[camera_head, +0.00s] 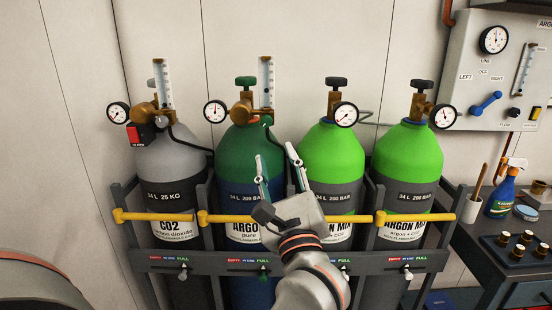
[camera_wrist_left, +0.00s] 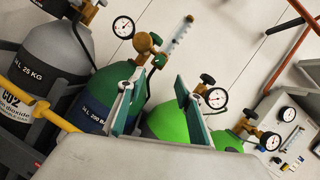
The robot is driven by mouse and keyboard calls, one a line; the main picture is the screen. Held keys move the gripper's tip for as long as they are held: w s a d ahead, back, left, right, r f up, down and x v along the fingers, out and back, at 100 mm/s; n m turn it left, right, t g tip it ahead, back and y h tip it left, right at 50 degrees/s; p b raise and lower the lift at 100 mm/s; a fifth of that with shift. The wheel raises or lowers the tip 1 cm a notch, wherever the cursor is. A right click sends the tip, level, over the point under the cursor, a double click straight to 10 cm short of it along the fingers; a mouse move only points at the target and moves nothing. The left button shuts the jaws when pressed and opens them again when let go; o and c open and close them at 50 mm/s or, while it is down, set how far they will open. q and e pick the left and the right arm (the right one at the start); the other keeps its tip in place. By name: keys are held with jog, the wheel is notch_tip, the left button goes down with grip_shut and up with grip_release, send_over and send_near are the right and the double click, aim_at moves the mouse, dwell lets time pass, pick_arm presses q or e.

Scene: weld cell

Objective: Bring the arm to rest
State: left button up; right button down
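My left gripper (camera_head: 277,160) is raised in front of the gas cylinders, with its fingers pointing up and away. Its two fingers stand apart with nothing held between them. In the left wrist view the gripper (camera_wrist_left: 150,90) also shows open, its green-padded fingers spread. Behind it are the dark green argon cylinder (camera_head: 241,152) and a bright green argon mix cylinder (camera_head: 330,157). The gripper hides part of both and part of the yellow bar (camera_head: 237,218). Whether it touches the bar cannot be told. My right gripper is not in view.
A grey CO2 cylinder (camera_head: 180,160) and another bright green cylinder (camera_head: 408,157) stand in the same rack (camera_head: 215,262). Regulators and gauges stick out above. At right, a bench (camera_head: 478,246) holds a blue spray bottle (camera_head: 502,195) and a tray, below a wall panel (camera_head: 470,80).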

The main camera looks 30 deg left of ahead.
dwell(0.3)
pick_arm(q)
jog(key=d+f+n+t+h, duration=0.2)
jog(key=d+f+n+h, duration=0.35)
jog(key=n, duration=0.55)
jog(key=s+d+f+n+t+h, duration=0.1)
jog(key=d+f+n+t+h, duration=0.15)
jog(key=f+n+h, duration=0.6)
jog(key=d+f+n+t+h, duration=0.1)
jog(key=d+f+n+h, duration=0.35)
jog(key=f+n, duration=0.6)
jog(key=s+d+f+m+g+h, duration=0.1)
jog(key=s+f+m+g, duration=0.2)
jog(key=f, duration=0.4)
jog(key=s+d+f+m+g, duration=0.1)
jog(key=s+f+m+g, duration=0.15)
jog(key=f, duration=0.45)
jog(key=s+a+f+m+g+y, duration=0.1)
jog(key=s+a+f+m+g, duration=0.1)
jog(key=s+f, duration=0.3)
jog(key=s+a+f+m+g+y, duration=0.1)
jog(key=s+a+f+m+g, duration=0.2)
jog(key=f, duration=0.8)
jog(key=s+m, duration=0.2)
jog(key=shift+s+a+f+g+p, duration=0.2)
jog(key=shift+s+a+g+p, duration=0.1)
jog(key=shift+s+a+p, duration=0.1)
